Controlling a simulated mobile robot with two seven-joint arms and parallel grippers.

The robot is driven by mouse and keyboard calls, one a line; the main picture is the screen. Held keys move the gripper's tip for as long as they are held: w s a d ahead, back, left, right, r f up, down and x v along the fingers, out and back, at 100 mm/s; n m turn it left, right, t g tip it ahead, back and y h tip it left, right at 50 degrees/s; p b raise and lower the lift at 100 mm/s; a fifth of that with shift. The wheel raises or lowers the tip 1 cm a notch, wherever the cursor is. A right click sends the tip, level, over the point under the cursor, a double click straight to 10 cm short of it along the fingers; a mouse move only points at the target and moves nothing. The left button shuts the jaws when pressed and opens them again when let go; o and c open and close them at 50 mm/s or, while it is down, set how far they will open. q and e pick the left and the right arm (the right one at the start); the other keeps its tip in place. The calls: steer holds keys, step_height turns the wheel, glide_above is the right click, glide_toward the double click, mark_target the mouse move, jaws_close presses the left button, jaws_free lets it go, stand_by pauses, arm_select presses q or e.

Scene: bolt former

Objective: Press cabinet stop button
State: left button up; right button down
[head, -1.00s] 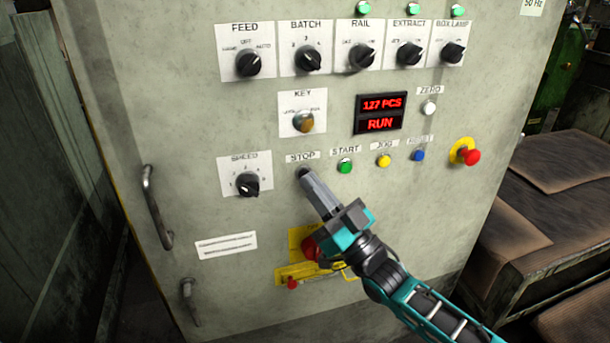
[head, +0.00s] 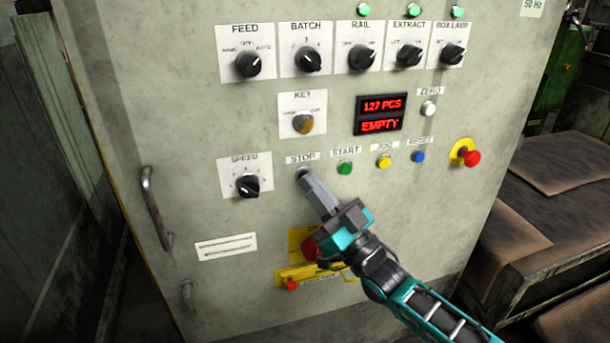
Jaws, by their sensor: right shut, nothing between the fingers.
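The grey control cabinet (head: 200,120) fills the middle of the head view. The stop button (head: 302,172) sits under the STOP label (head: 302,158), left of the green start button (head: 345,168). My right gripper (head: 305,178) is shut and empty, with its fingertips at the stop button and covering most of it. I cannot tell whether the button is pushed in. The red display (head: 381,114) reads "127 PCS" and "EMPTY". My left gripper is not in view.
Yellow jog (head: 384,161) and blue reset (head: 418,156) buttons are to the right, then a red emergency button (head: 472,157) on yellow. A speed knob (head: 247,186) is left of stop. A red switch on yellow (head: 310,248) lies below, partly behind my gripper.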

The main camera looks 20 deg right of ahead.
steer(key=shift+s+p, duration=0.35)
steer(key=shift+s, duration=0.3)
steer(key=s+p, duration=0.2)
steer(key=s, duration=0.3)
steer(key=shift+d+p, duration=0.15)
steer(key=shift+p, duration=0.2)
